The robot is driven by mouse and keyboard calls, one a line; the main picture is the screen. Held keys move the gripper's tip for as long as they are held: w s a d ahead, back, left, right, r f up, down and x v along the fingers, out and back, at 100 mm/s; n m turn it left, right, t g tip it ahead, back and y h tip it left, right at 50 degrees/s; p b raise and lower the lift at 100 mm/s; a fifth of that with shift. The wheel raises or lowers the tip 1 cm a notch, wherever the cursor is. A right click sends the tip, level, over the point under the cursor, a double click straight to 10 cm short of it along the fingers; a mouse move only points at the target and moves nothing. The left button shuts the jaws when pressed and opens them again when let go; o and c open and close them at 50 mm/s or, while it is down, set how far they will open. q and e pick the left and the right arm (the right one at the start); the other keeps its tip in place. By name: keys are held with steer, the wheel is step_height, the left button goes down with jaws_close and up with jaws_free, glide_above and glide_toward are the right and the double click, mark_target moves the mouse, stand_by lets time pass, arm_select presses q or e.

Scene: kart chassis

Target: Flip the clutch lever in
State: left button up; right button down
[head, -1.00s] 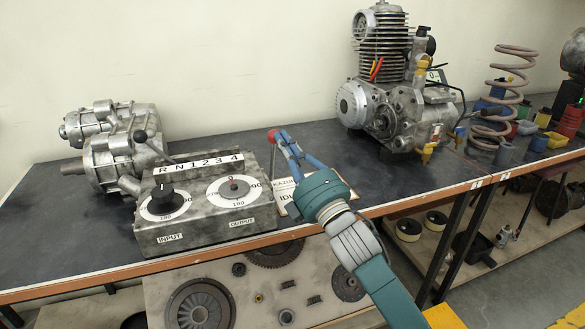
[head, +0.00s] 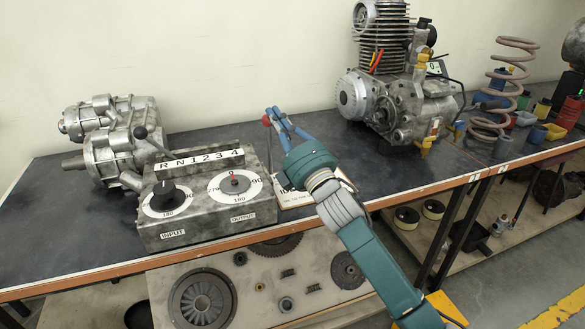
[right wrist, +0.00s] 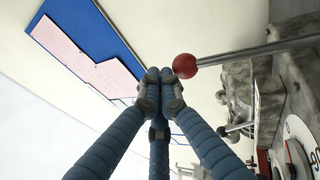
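A lever with a red ball knob (head: 266,120) stands at the right end of the grey control box (head: 205,205). Its thin metal rod runs down behind the box's right side. I take this as the clutch lever. In the right wrist view the red knob (right wrist: 185,66) is just right of my fingertips, with its rod running off to the right. My right gripper (head: 274,113) has its blue fingers drawn together at the tips, with nothing visible between them. The fingertips are close beside the knob; I cannot tell whether they touch. My left gripper is not in view.
An engine (head: 395,95) stands at the back right. A paper sign (head: 297,200) lies partly under my right wrist. A coil spring (head: 508,75) and small coloured containers are farther right.

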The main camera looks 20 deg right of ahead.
steer(key=shift+f, duration=0.1)
steer(key=v, duration=1.2)
steer(key=shift+s, duration=0.1)
stand_by(0.3)
